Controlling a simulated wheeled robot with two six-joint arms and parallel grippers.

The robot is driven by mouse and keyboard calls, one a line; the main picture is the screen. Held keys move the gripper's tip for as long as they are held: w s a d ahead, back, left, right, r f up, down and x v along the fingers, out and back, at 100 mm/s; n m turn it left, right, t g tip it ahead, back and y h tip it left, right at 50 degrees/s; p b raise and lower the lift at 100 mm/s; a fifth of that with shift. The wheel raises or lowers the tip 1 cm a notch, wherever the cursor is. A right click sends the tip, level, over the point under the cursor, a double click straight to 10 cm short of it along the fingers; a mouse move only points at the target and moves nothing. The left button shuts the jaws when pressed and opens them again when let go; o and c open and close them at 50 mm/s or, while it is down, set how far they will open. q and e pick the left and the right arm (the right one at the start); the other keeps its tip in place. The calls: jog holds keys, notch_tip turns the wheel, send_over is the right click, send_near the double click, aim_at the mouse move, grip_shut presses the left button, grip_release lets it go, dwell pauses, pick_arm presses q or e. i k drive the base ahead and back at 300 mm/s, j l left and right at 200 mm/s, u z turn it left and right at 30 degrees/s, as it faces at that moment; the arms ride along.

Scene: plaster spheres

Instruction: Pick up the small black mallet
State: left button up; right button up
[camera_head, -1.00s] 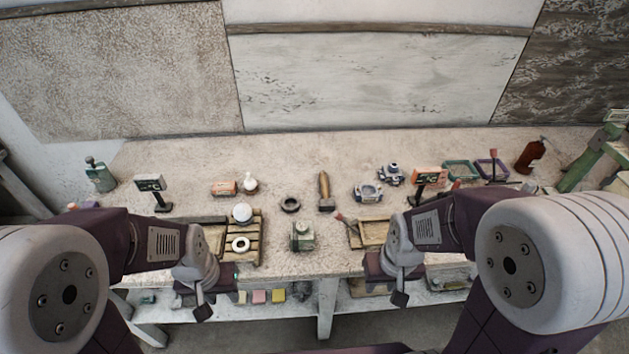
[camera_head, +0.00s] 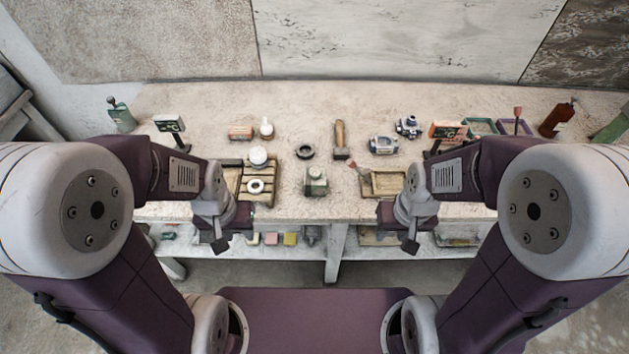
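A mallet (camera_head: 340,136) with a wooden handle and a dark, brownish-grey head lies on the worktable, right of the middle. Its handle points to the back and its head to the front. No other mallet is clear to me. My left gripper (camera_head: 220,243) hangs in front of the table's front edge, left of the mallet and well apart from it. My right gripper (camera_head: 409,245) hangs in front of the edge too, right of the mallet and apart from it. Their fingers are small and dark, so I cannot tell open from shut.
Near the mallet are a dark ring (camera_head: 305,152), a green block-like object (camera_head: 316,182), a wooden tray (camera_head: 369,188) and a blue-white device (camera_head: 383,145). A slatted wooden rack (camera_head: 265,194) holds white pieces at left. A lower shelf (camera_head: 295,252) carries small items.

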aim_at(341, 152)
jog(key=i+l+u, duration=0.1)
jog(key=i+l, duration=0.15)
jog(key=i+l+u, duration=0.15)
jog(key=l, duration=0.3)
jog(key=i+l+u, duration=0.1)
jog(key=i+l, duration=0.15)
jog(key=l, duration=0.15)
